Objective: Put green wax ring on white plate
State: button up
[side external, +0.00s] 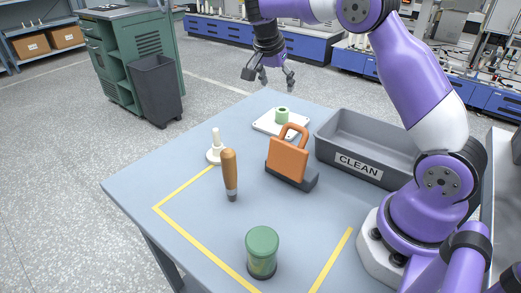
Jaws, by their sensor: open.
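A small pale-green ring (281,117), which looks like the green wax ring, sits upright on the white plate (264,125) toward the back of the table. A dark opening shows in its top. The plate's near right part is hidden behind the orange-handled object. My gripper (268,80) hangs up and to the left of the plate in the picture, with its fingers spread and nothing between them. It is apart from the ring.
An orange-handled object (287,160) stands in front of the plate. A grey bin (403,152) marked CLEAN lies to the right. A white spindle (216,146), a wooden-handled tool (230,172) and a green-topped jar (262,244) stand nearer. The table's left part is clear.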

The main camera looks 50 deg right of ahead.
jog(key=s+a+r+n+t+y, duration=0.1)
jog(key=s+a+r+n+t, duration=0.2)
jog(key=s+a+r+n, duration=0.45)
jog(key=s+a+f+n+t+y, duration=0.2)
jog(key=s+a+f+n+y, duration=0.1)
jog(key=s+a+n, duration=0.6)
jog(key=s, duration=0.2)
jog(key=shift+s+a+y, duration=0.3)
jog(key=shift+s+a, duration=0.05)
